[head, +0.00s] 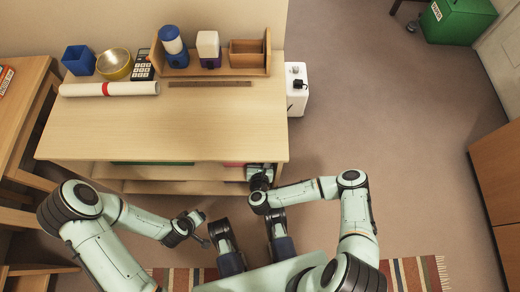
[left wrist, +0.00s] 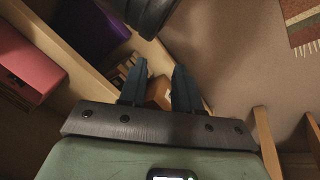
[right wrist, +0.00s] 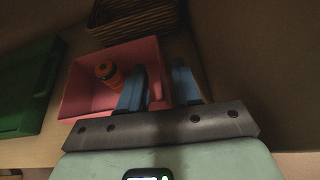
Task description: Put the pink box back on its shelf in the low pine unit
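The low pine unit (head: 150,125) stands ahead of me. The pink box (right wrist: 85,88) is on its upper shelf, at the right end, with an orange bottle (right wrist: 108,73) inside. Only a sliver of pink shows under the top in the head view (head: 235,164); the left wrist view shows its pink side (left wrist: 28,62). My right gripper (right wrist: 162,70) is at the box's right wall, fingers apart, with pink wall visible between them; contact is unclear. In the head view, it is at the shelf opening (head: 262,172). My left gripper (left wrist: 160,68) is open and empty, in front of the unit.
A green box (right wrist: 28,90) sits left of the pink box, and a dark woven basket (right wrist: 130,20) behind it. A purple item (left wrist: 92,25) is on the lower shelf. A white device (head: 297,90) stands right of the unit. Floor to the right (head: 400,130) is clear.

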